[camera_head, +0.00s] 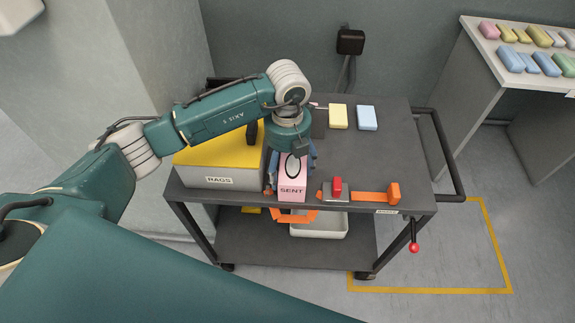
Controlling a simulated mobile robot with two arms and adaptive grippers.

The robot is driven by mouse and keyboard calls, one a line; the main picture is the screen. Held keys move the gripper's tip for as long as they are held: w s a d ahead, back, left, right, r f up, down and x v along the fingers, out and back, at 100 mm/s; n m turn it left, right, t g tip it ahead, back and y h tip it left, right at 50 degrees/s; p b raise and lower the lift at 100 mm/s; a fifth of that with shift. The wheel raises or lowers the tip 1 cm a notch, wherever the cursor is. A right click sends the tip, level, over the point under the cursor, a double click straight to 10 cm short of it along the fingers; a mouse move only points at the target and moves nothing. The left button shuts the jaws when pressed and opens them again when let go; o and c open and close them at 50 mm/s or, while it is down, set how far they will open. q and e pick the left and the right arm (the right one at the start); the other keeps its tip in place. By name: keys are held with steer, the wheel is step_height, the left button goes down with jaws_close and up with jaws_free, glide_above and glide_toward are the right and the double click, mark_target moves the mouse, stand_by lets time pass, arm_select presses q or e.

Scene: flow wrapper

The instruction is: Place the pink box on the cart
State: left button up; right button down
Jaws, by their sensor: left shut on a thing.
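The gripper and wrist hide part of the box's top. I cannot tell whether its underside touches the cart top or is slightly above it. My right gripper is not in view.
A yellow-lidded bin (220,177) marked RAGS stands left of the box. Yellow (338,117) and blue (366,118) packs lie behind. The cart top's right middle is clear.

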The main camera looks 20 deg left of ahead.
arm_select(q)
steer(key=o, duration=0.9)
steer(key=shift+f, duration=0.1)
steer(key=o, duration=0.3)
steer(key=shift+o, duration=0.2)
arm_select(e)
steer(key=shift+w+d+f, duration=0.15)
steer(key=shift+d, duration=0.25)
arm_select(q)
step_height(320, 180, up, 12)
steer(key=b, duration=0.2)
steer(key=shift+r, duration=0.2)
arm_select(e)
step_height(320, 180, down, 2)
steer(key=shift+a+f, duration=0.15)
